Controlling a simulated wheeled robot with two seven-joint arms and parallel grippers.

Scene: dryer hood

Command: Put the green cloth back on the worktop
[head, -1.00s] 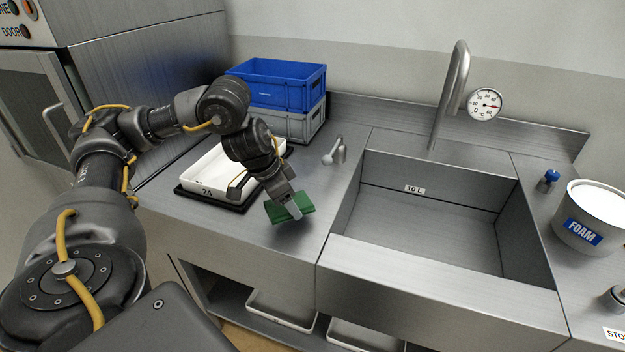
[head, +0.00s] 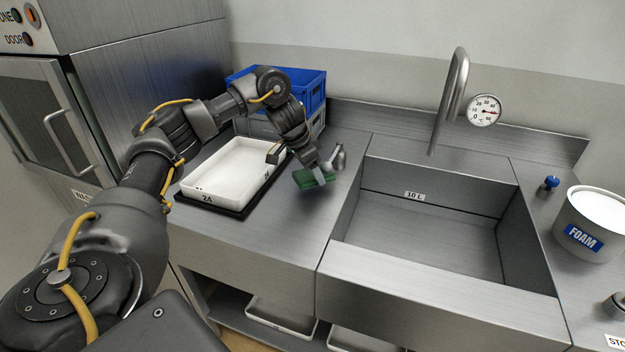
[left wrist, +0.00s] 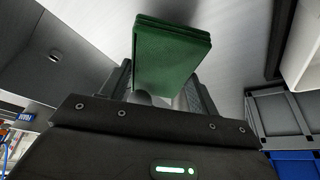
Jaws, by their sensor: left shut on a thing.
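The green cloth (head: 310,178) is a folded dark green pad. My left gripper (head: 322,172) is shut on it and holds it over the steel worktop (head: 255,232), between the white tray and the sink. In the left wrist view the cloth (left wrist: 172,55) sits between the two fingers of the gripper (left wrist: 165,95), with the steel surface behind it. I cannot tell how far the cloth is above the worktop. My right gripper is not in view.
Blue and grey crates (head: 308,88) are stacked behind. A small tap (head: 340,157) is close by the cloth. The sink (head: 420,235) lies right, with a foam tub (head: 592,225) beyond.

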